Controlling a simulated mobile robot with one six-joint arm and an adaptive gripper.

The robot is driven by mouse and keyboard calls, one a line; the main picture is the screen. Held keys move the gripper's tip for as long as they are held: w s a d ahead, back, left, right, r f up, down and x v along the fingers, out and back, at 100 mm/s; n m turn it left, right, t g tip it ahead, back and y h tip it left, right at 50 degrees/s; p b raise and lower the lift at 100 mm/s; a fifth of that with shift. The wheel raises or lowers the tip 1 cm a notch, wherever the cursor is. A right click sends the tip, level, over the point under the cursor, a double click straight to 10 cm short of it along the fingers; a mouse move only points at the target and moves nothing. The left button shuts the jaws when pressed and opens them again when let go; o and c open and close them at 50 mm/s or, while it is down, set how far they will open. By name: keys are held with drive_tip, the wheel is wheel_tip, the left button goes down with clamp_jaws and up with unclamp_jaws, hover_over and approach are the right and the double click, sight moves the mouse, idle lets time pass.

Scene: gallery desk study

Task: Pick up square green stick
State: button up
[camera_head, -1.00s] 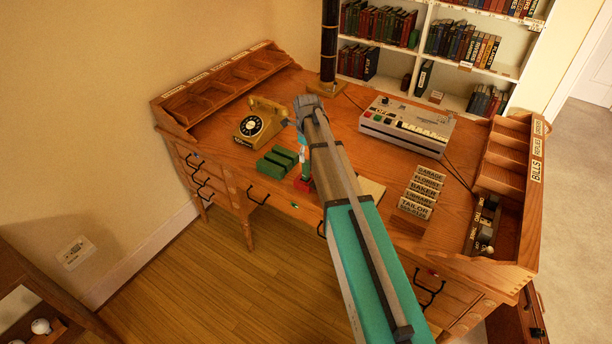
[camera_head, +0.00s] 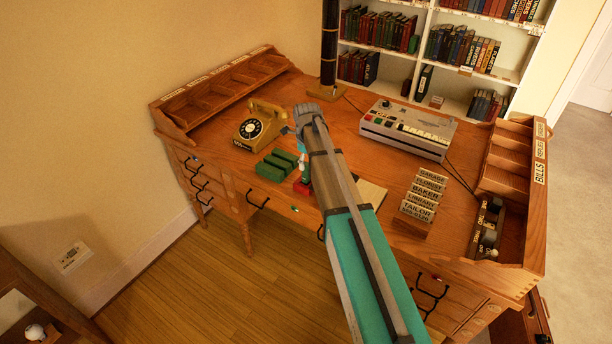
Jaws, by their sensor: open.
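My gripper (camera_head: 303,160) points down beside the right ends of the green sticks, over the red item. My own arm hides much of it, and the fingertips are hard to make out. It is open, and I see nothing held in it.
A gold rotary telephone (camera_head: 258,124) stands behind the green sticks. A grey machine with keys (camera_head: 408,128) is at the back right. Name signs (camera_head: 424,193) stand at the right front. A dark post (camera_head: 329,50) rises behind my arm. Sorting trays (camera_head: 222,88) line the desk's left edge.

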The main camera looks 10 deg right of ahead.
sight(306, 171)
drive_tip(key=shift+a+f+b, duration=0.15)
drive_tip(key=shift+f+b, duration=1.75)
drive_tip(key=shift+f, duration=0.25)
clamp_jaws()
